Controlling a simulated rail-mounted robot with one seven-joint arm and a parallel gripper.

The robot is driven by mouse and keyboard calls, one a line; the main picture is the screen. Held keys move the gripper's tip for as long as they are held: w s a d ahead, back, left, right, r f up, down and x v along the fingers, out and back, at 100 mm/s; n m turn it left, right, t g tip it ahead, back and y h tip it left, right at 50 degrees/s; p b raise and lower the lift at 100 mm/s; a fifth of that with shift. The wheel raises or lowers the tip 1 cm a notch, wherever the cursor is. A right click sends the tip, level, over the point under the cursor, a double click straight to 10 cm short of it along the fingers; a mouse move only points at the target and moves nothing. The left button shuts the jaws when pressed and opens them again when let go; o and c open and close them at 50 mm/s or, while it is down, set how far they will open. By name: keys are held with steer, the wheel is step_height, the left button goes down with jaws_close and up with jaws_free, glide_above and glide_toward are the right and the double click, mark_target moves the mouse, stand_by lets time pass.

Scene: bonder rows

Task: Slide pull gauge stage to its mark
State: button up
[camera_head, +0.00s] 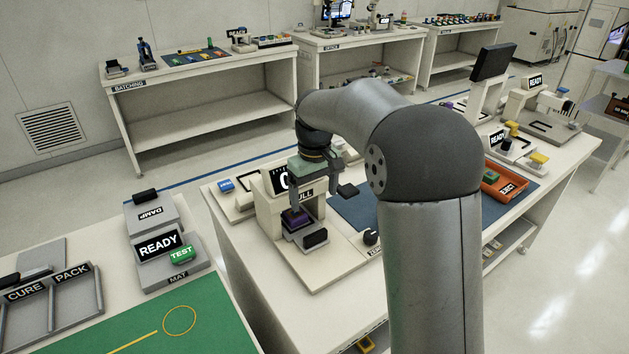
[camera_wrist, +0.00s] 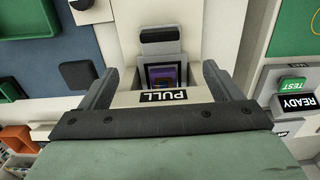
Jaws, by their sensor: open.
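The pull gauge (camera_head: 268,214) is a cream bench instrument with a PULL label (camera_wrist: 163,97) and a partly hidden display. Its small grey stage (camera_head: 301,235) carries a purple piece (camera_wrist: 163,77) and has a black handle (camera_head: 315,238) at the front. The handle also shows in the wrist view (camera_wrist: 160,34), beyond the fingertips. My gripper (camera_head: 322,194) is open and empty above the gauge. In the wrist view its fingers (camera_wrist: 162,70) stand either side of the stage, seemingly apart from it. I cannot make out the stage's mark.
A black knob (camera_head: 371,237) stands right of the gauge, beside a blue mat (camera_head: 355,212). An orange tray (camera_head: 507,184) lies farther right. A READY unit with a green TEST button (camera_head: 181,254) is on the left bench. The gauge's front base plate (camera_head: 318,272) is clear.

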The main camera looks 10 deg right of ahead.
step_height(320, 180, up, 4)
steer(key=shift+r, duration=0.1)
stand_by(0.4)
steer(key=s+d+f+m, duration=0.1)
steer(key=s+d+f, duration=0.1)
steer(key=s, duration=0.8)
steer(key=s+d+f+m, duration=0.2)
steer(key=s+d+f, duration=0.1)
steer(key=s, duration=0.8)
steer(key=s+d+f+m, duration=0.2)
steer(key=s+f, duration=0.1)
steer(key=s, duration=0.7)
steer(key=shift+s+d, duration=0.15)
steer(key=shift+s, duration=0.2)
